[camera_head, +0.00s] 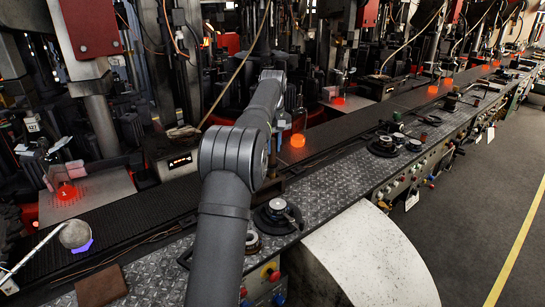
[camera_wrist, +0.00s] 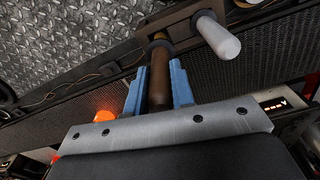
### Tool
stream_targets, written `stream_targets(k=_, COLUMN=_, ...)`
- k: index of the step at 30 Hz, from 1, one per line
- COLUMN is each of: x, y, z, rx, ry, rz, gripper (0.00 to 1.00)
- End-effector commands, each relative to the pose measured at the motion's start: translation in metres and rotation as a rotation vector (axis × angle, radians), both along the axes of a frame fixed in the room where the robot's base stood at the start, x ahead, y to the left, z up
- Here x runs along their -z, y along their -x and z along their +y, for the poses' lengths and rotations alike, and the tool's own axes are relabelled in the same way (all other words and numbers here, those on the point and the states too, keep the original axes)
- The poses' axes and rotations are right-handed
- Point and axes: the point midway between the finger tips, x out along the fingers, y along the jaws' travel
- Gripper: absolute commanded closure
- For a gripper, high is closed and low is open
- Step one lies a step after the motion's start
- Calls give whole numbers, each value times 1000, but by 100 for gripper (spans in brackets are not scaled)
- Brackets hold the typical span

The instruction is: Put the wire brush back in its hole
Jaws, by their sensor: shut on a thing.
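In the wrist view, my gripper (camera_wrist: 159,68) has its two blue fingers on either side of a brown cylindrical handle (camera_wrist: 159,93) and is shut on it. The handle, which I take to be the wire brush's, has a paler collar at its far end. That end meets or overlaps a dark bar (camera_wrist: 185,22), which looks like the holder. I cannot tell whether the brush is in a hole, and no bristles show. In the head view, my gripper (camera_head: 283,123) is small and partly hidden behind my arm, with blue showing; the brush is not clear there.
A pale grey handle (camera_wrist: 218,36) stands at the dark bar, right of the brown one. A glowing orange piece (camera_head: 297,140) is close to my gripper. A black ribbed belt (camera_head: 125,222) and a diamond-plate ledge (camera_head: 330,190) run along the machines. Open floor (camera_head: 460,205) lies right.

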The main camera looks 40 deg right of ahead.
Motion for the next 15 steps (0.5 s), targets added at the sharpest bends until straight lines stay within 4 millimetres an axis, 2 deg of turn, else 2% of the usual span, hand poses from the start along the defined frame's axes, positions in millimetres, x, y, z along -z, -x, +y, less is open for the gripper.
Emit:
stream_targets(k=3, x=20, y=0, z=1, rx=0, ry=-4, rz=3, gripper=100)
stream_targets(k=6, x=32, y=0, z=1, rx=0, ry=-2, rz=3, gripper=100)
stream_targets(k=15, x=35, y=0, z=1, rx=0, ry=-1, rz=1, gripper=100)
